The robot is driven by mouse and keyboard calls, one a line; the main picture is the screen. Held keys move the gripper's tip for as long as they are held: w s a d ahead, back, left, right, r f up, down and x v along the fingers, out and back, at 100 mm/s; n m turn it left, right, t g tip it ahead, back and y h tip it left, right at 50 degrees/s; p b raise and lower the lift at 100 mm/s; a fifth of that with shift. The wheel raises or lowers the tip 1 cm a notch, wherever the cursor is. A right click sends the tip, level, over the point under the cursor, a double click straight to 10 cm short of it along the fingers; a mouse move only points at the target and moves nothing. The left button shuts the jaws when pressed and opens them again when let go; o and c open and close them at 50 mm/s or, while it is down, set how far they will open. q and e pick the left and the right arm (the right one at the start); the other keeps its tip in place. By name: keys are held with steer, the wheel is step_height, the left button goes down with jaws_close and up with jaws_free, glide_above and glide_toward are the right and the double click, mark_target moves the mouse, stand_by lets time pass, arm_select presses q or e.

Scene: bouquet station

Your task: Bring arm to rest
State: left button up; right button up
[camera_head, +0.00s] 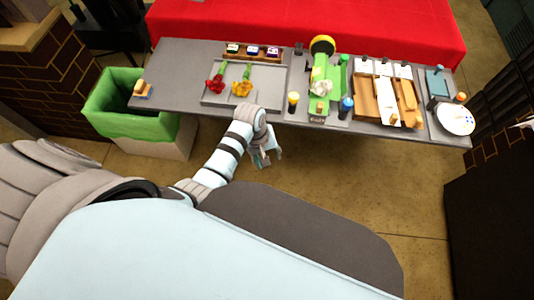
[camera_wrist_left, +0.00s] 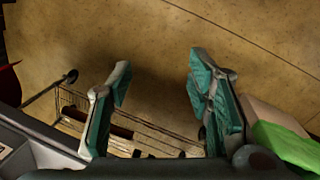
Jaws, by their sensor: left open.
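My left gripper (camera_head: 268,158) hangs in front of the grey table's (camera_head: 180,62) near edge, over the floor. In the left wrist view its two teal fingers (camera_wrist_left: 158,88) are spread wide with nothing between them, above bare floor. My left arm (camera_head: 226,153) reaches up from the lower left of the head view, bent at the wrist beside the table edge. My right arm and gripper are not in view.
A bin with a green liner (camera_head: 128,117) stands left of the table. Wrapped goods, bottles and a white plate (camera_head: 455,119) stand farther right. Floor in front is clear.

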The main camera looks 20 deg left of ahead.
arm_select(q)
steer(key=shift+w, duration=0.1)
stand_by(0.4)
steer(key=w+a+f+m+t, duration=0.2)
steer(key=w+f+m+t, duration=0.1)
steer(key=w+f, duration=0.15)
steer(key=s+a+f+m+y+b, duration=0.2)
steer(key=s+a+f+m, duration=0.25)
steer(key=s+f, duration=0.85)
steer(key=s+a+f+g, duration=0.1)
steer(key=s+a+f, duration=0.1)
steer(key=s, duration=1)
steer(key=s+a+f+g, duration=0.1)
steer(key=s+f, duration=0.3)
steer(key=s, duration=0.8)
steer(key=shift+s+a+f+g+y+b, duration=0.3)
steer(key=shift+a+f+y, duration=0.1)
steer(key=shift+a, duration=0.25)
